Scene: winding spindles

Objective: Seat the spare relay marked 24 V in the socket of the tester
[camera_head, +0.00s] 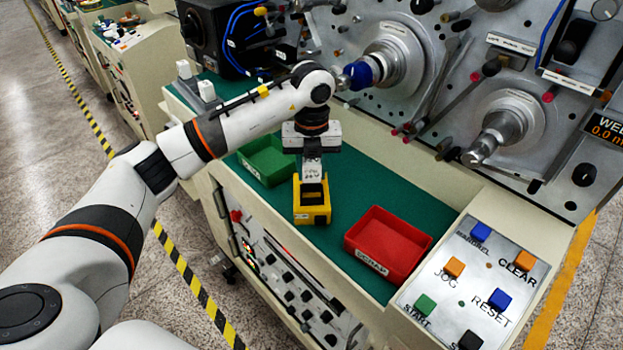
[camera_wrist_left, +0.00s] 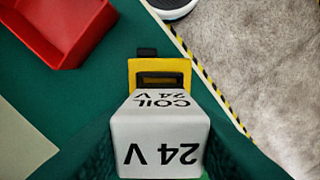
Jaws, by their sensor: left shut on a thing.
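My left gripper (camera_head: 312,155) is shut on a pale grey relay (camera_wrist_left: 160,145), which reads "24 V" and "COIL 24 V" in the left wrist view. The relay also shows below the gripper in the head view (camera_head: 313,172). My right gripper is not in view.
A red tray (camera_head: 375,268) marked SCRAP stands right of the tester. A green tray (camera_head: 263,178) is behind it to the left. The winding machine's panel with spindles (camera_head: 395,60) rises behind the bench. A button panel (camera_head: 468,290) is at the front right.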

